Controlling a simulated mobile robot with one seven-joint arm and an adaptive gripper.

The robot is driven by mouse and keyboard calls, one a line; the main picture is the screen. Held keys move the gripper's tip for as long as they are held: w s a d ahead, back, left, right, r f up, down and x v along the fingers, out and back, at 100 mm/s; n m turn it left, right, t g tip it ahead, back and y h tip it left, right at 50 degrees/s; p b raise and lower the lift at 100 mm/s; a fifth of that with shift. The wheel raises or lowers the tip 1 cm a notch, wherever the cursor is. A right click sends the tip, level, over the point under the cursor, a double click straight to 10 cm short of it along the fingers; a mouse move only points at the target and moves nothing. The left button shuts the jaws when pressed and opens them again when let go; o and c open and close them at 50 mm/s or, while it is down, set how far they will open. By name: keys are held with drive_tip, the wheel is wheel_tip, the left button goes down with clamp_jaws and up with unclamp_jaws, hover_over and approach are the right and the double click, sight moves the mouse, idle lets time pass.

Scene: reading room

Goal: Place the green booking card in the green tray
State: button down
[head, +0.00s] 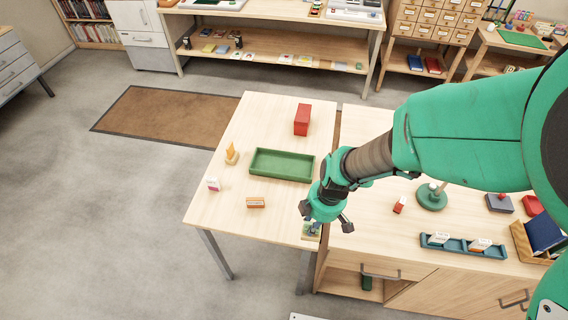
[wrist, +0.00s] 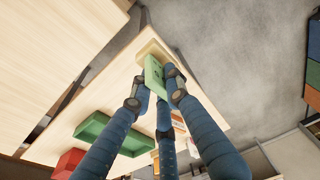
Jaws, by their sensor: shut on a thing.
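The green booking card (wrist: 153,76) stands between my fingers in the wrist view. My gripper (wrist: 156,88) is shut on it. A pale wooden block or holder (wrist: 151,49) lies right at the card's lower end, and I cannot tell whether the card is still seated in it. In the head view my gripper (head: 325,212) is low over the table's front right corner, and the card is mostly hidden beneath it. The green tray (head: 280,178) lies empty on the table, behind and left of my gripper. It also shows in the wrist view (wrist: 91,127).
A red box (head: 302,120) stands behind the tray. A wooden holder with an orange piece (head: 232,153), a small white-and-pink card (head: 213,185) and an orange-brown block (head: 256,203) stand left and front. The right-hand desk carries a blue rack (head: 462,246) and a green-based stand (head: 432,197).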

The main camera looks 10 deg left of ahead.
drive_tip(key=w+a+p, duration=0.1)
drive_tip(key=w+a, duration=0.3)
drive_tip(key=w, duration=0.4)
drive_tip(key=w+a+p, duration=0.1)
drive_tip(key=w+a, duration=0.3)
drive_tip(key=w, duration=0.4)
drive_tip(key=shift+m, duration=0.3)
drive_tip(key=shift+w+a+r, duration=0.1)
drive_tip(key=shift+w+a, duration=0.05)
drive_tip(key=shift+w, duration=0.05)
drive_tip(key=b, duration=0.2)
hover_over(283, 165)
drive_tip(key=shift+w+f, duration=0.1)
drive_tip(key=shift+f, duration=0.65)
drive_tip(key=shift+f, duration=0.1)
drive_tip(key=shift+f+b, duration=0.4)
drive_tip(key=shift+f, duration=1.25)
drive_tip(key=shift+f, duration=0.2)
